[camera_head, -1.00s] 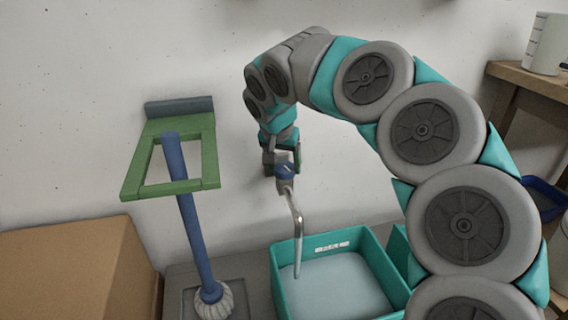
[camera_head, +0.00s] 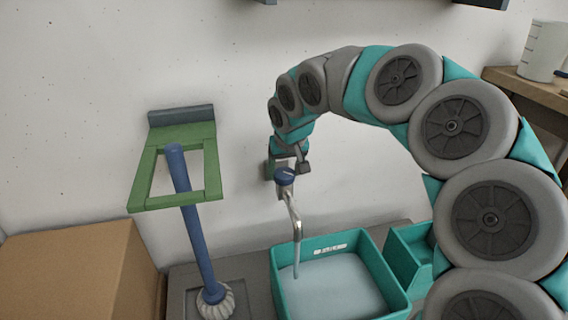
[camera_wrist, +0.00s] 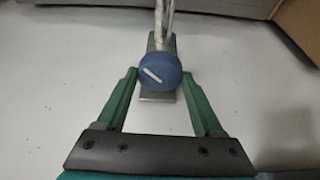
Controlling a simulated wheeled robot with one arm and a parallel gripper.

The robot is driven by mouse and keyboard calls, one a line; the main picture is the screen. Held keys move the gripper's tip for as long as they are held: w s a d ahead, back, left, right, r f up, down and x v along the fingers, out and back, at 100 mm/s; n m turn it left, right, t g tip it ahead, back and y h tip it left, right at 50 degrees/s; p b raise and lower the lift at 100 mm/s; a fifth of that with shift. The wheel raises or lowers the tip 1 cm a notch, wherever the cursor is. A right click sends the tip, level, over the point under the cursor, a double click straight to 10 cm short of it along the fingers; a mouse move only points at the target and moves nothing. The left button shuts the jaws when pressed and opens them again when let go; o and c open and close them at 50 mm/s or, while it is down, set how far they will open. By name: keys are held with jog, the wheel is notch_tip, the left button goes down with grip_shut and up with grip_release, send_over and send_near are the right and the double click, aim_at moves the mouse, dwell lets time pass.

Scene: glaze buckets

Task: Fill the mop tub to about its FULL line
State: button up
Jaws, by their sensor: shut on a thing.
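The mop tub (camera_head: 395,284) is a teal rectangular tub under the tap (camera_head: 294,213). Pale bluish water (camera_head: 335,288) lies in it, below a white label (camera_head: 330,249) on the inner back wall; the label's writing is too small to read. A thin stream runs from the metal spout into the left part of the tub. The tap has a round blue knob (camera_head: 285,176) with a white bar, slanted in the wrist view (camera_wrist: 159,70). My gripper (camera_wrist: 160,78) is shut on this knob, with one green finger on each side.
A blue-handled mop (camera_head: 195,240) stands left of the tub in a green wall holder (camera_head: 175,200). A cardboard box (camera_head: 70,275) is at far left. Another teal container (camera_head: 410,255) is right of the tub. A wooden shelf (camera_head: 540,95) with a white jug (camera_head: 543,50) stands at right.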

jog(key=n+y+p, duration=0.1)
jog(key=n, duration=0.1)
jog(key=n+p, duration=0.1)
jog(key=n, duration=0.1)
jog(key=shift+w+d+r+n+g+y, duration=0.1)
jog(key=shift+d+r+n+g+y, duration=0.05)
jog(key=shift+n+g+y, duration=0.2)
jog(key=shift+w+d+n+g+y+p, duration=0.1)
jog(key=shift+n+g+y+p, duration=0.4)
jog(key=shift+n, duration=1.75)
jog(key=o, duration=1.4)
jog(key=shift+b+v, duration=0.6)
jog(key=shift+v, duration=3.15)
jog(key=shift+d, duration=0.1)
